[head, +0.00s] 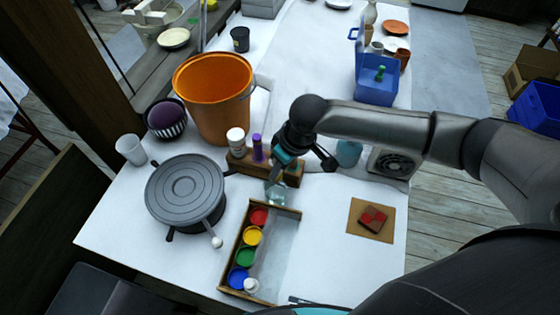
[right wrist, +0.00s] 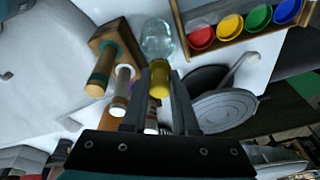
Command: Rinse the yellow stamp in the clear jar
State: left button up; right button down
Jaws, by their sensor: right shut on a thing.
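My right gripper (head: 287,163) is shut on the yellow stamp, above the rack area. In the right wrist view the yellow stamp (right wrist: 159,80) sits between the fingertips of my right gripper (right wrist: 160,72). In the head view the clear jar (head: 275,193) shows just below my gripper, behind the paint tray. The yellow stamp is hidden by the gripper in the head view. My left gripper is not in view.
A wooden rack (head: 240,165) with a white and a purple stamp stands close beside the jar. The paint tray (head: 277,258) holds red, yellow, green and blue cups. A grey turntable (head: 185,188) and orange bucket (head: 213,100) are at left. A patterned tile (head: 373,218) lies at right.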

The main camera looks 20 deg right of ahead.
jog(key=shift+f, duration=0.35)
notch_tip(320, 180, down, 2)
jog(key=b, duration=0.3)
jog(key=shift+f, duration=0.1)
jog(key=shift+f+b, duration=1.25)
jog(key=shift+f, duration=1.35)
jog(key=shift+p, duration=0.5)
jog(key=shift+s+d, duration=0.1)
jog(key=shift+d, duration=0.05)
